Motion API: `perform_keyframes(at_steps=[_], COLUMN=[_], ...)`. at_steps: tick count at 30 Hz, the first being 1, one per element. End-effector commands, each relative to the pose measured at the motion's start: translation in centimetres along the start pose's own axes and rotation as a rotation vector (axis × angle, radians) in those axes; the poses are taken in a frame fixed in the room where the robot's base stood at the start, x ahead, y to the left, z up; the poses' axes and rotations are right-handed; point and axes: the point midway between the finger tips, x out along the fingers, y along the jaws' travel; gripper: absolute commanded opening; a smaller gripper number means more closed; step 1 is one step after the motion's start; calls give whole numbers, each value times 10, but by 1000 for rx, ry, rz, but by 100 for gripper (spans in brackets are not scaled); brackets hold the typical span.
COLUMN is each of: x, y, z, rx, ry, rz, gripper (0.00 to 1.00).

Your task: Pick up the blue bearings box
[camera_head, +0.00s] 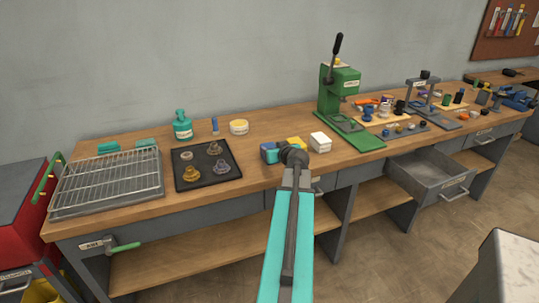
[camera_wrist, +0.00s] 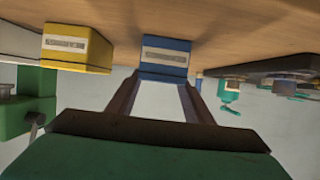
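The blue bearings box (camera_head: 269,153) is on the workbench near its front edge, partly hidden by my arm's end in the head view. In the wrist view, which looks upside down, the blue box (camera_wrist: 165,58) has a pale label facing the camera and is straight beyond my fingertips. My gripper (camera_wrist: 160,84) is open, with its two fingers spread about as wide as the box and nothing seen held. In the head view my gripper (camera_head: 291,153) is at the bench's front edge, just right of the blue box; contact cannot be told.
A yellow box (camera_wrist: 77,48) and a white box (camera_head: 320,142) are close by the blue one. A black tray with metal parts (camera_head: 207,178) lies left. A green press (camera_head: 340,95) stands right. An open drawer (camera_head: 430,175) juts out at the right.

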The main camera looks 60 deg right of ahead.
Motion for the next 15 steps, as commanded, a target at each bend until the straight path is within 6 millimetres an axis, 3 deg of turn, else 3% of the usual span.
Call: perform_keyframes(at_steps=[1, 3, 4, 15], x=[0, 0, 0, -1], y=[0, 0, 0, 0], z=[0, 0, -1, -3], rx=[0, 0, 0, 0], ry=[0, 0, 1, 1], rz=[0, -1, 0, 0], gripper=[27, 15, 14, 14])
